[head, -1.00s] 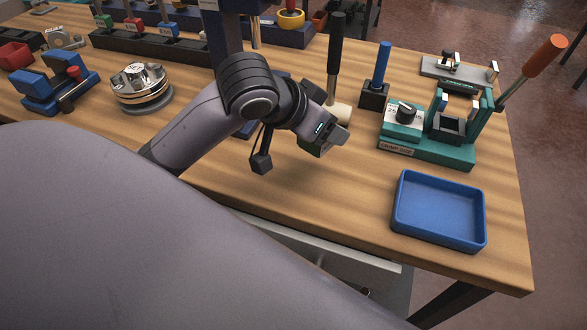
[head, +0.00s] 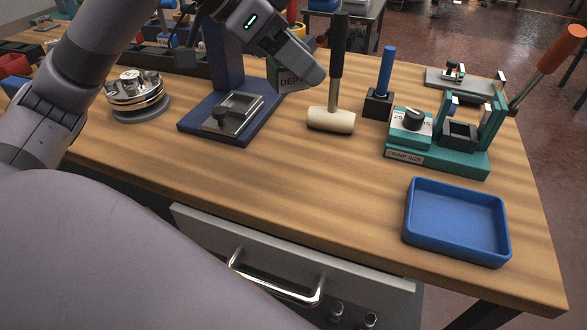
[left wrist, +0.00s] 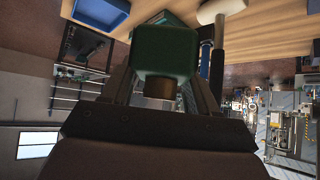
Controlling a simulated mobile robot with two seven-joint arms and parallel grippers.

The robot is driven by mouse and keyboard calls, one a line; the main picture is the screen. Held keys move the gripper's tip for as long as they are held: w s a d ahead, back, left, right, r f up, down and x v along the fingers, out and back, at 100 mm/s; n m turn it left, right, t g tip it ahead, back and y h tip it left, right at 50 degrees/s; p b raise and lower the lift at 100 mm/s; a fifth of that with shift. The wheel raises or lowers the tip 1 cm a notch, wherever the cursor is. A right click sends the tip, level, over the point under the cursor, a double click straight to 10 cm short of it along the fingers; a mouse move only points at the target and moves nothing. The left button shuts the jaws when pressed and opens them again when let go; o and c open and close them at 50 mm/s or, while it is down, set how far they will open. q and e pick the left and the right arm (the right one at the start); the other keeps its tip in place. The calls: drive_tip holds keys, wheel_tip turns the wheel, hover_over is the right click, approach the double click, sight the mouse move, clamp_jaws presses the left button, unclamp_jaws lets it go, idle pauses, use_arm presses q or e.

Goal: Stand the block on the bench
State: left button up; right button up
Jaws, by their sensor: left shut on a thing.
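My left gripper (head: 301,74) is raised over the back middle of the bench (head: 310,205). The block appears off the bench top. My right gripper is not in view.
A blue press stand (head: 225,70) with a steel plate is left of a mallet (head: 331,120). A blue post tool (head: 385,75), green crimp fixture (head: 440,160) and blue tray (head: 457,222) stand right. A round metal fixture (head: 137,92) is left. The bench's front middle is clear.

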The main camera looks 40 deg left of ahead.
use_arm(q)
wheel_tip(320, 180, down, 13)
drive_tip(key=b, duration=0.3)
drive_tip(key=shift+r, duration=0.1)
drive_tip(key=shift+f+b, duration=0.35)
drive_tip(key=shift+f, duration=0.15)
wheel_tip(320, 180, down, 4)
drive_tip(key=shift+f+b, duration=0.1)
drive_tip(key=shift+b, duration=0.5)
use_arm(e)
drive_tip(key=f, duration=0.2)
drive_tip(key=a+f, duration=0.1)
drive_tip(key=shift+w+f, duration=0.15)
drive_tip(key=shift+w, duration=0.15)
use_arm(q)
drive_tip(key=o, duration=1.2)
drive_tip(key=shift+f, duration=0.15)
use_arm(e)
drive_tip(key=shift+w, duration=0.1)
